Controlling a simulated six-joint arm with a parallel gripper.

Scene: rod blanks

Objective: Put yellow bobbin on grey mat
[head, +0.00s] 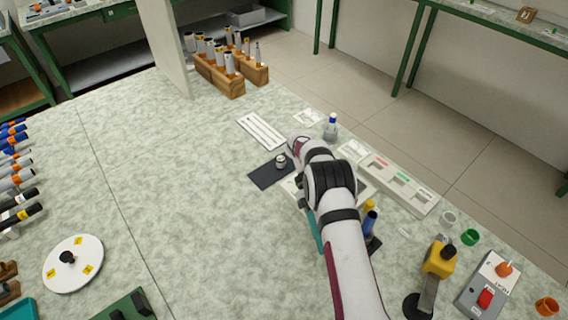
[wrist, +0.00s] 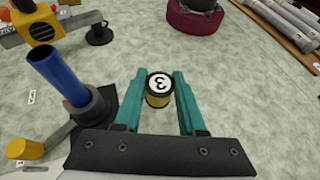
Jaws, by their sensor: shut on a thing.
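In the wrist view, the yellow bobbin (wrist: 158,101) is upright between the teal fingers of my gripper (wrist: 159,82). Its white top carries a black 3. The fingers are shut on its sides. In the head view, my arm hides the bobbin, and only a teal strip of my gripper (head: 315,230) shows beside the arm. The dark grey mat (head: 264,179) lies on the bench left of my arm. A small pale and dark piece (head: 281,161) stands on its upper right part. The mat is apart from my gripper.
A blue cylinder (wrist: 60,75) stands in a dark holder close beside my gripper; a yellow cap (wrist: 25,148) lies nearby. A flask (head: 330,130) and a long pale tray (head: 400,185) are beyond my arm. The bench left of the mat is clear.

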